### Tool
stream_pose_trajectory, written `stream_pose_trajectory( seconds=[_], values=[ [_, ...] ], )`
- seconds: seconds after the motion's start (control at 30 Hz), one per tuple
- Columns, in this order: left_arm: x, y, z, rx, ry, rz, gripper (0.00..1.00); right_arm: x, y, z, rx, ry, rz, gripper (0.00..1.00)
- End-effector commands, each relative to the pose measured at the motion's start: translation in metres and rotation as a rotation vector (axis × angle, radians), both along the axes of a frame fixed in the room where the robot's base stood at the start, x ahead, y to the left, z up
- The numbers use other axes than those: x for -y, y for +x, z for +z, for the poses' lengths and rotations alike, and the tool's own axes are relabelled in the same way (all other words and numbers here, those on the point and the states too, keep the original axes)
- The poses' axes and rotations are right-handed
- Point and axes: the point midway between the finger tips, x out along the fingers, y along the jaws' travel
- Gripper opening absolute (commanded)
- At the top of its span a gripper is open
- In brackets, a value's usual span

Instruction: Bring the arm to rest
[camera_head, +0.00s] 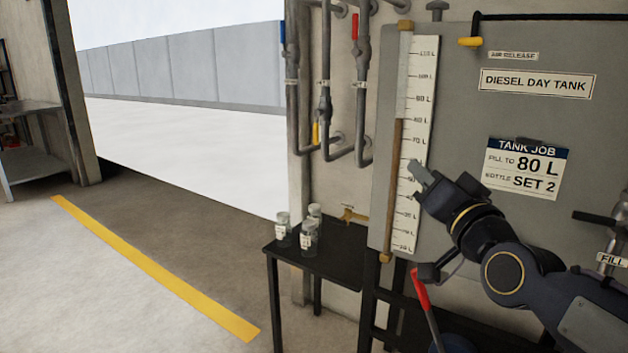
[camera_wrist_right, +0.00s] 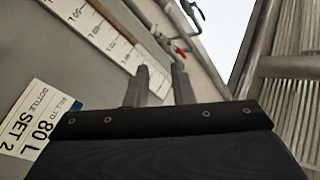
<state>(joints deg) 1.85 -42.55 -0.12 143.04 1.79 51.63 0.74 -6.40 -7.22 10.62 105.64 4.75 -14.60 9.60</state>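My right arm (camera_head: 500,270) comes in from the lower right of the head view, raised in front of the grey diesel day tank (camera_head: 570,40). My right gripper (camera_head: 418,170) points up and left, with its fingertips in front of the lower half of the white level scale (camera_head: 422,75). In the right wrist view the two fingers (camera_wrist_right: 160,70) stand apart with nothing between them. Whether they touch the scale cannot be told. My left gripper is not in view.
A "fill to 80 L, bottle set 2" sign (camera_head: 525,168) is on the tank beside my wrist. A red-handled lever (camera_head: 424,295) is below the arm. Small jars (camera_head: 309,238) stand on a black table (camera_head: 335,262). Pipes with valves (camera_head: 325,95) run behind. Floor at left is clear.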

Motion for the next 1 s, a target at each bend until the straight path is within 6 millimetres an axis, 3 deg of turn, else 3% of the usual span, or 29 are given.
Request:
stream_pose_trajectory(
  seconds=[0.03, 0.2, 0.3, 0.5, 0.77, 1.0],
  values=[
    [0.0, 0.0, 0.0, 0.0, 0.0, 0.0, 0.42, 0.009, -0.019, -0.033, -0.108, -0.058, 0.003, 0.22],
    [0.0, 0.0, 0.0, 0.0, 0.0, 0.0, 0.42, 0.029, -0.086, -0.144, -0.469, -0.203, 0.048, 0.22],
    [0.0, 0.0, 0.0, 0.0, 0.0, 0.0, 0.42, 0.035, -0.129, -0.197, -0.646, -0.25, 0.083, 0.22],
    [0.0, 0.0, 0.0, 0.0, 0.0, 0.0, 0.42, 0.037, -0.2, -0.269, -0.901, -0.292, 0.155, 0.22],
    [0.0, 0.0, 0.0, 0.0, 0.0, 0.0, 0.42, 0.03, -0.274, -0.329, -1.128, -0.309, 0.247, 0.22],
    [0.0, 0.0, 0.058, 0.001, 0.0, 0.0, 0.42, 0.029, -0.276, -0.272, -1.139, -0.311, 0.253, 0.22]
  ],
)
